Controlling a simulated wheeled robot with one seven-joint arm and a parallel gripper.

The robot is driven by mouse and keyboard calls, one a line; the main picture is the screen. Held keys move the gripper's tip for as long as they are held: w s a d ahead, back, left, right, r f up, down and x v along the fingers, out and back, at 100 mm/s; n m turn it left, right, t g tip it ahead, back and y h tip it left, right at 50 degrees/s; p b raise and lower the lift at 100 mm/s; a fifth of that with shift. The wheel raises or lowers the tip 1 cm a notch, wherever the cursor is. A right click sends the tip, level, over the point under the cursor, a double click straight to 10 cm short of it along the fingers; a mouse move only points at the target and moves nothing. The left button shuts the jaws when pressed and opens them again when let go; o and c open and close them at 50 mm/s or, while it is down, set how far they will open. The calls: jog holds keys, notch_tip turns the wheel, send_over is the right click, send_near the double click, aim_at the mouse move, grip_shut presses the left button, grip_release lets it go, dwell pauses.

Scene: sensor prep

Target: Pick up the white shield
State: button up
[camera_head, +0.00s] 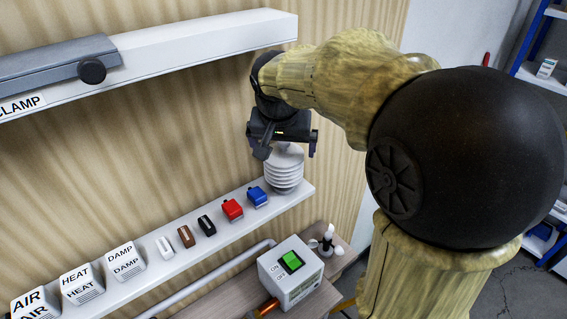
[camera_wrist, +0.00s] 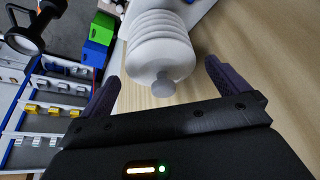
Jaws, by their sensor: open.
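The white shield (camera_head: 284,170) is a stack of ribbed white discs standing upright at the right end of the white shelf (camera_head: 180,250). My gripper (camera_head: 284,148) is open above the top of the shield, with its fingers pointing down. In the wrist view the shield (camera_wrist: 158,45) lies ahead between the two spread dark fingers of my gripper (camera_wrist: 160,80), its small round knob facing the camera. A gap shows between the shield and each finger there. In the head view the wrist and fingers hide part of the shield's top.
A blue block (camera_head: 257,197), a red block (camera_head: 232,210) and labelled white boxes (camera_head: 125,262) line the shelf to the left. A white switch box (camera_head: 291,272) with a green button stands below, near a small cup device (camera_head: 326,243). A long white rail (camera_head: 190,52) runs above.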

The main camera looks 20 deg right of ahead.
jog(key=p+x, duration=0.2)
jog(key=x, duration=0.3)
jog(key=shift+w, duration=0.15)
jog(key=shift+r, duration=0.1)
jog(key=c, duration=0.9)
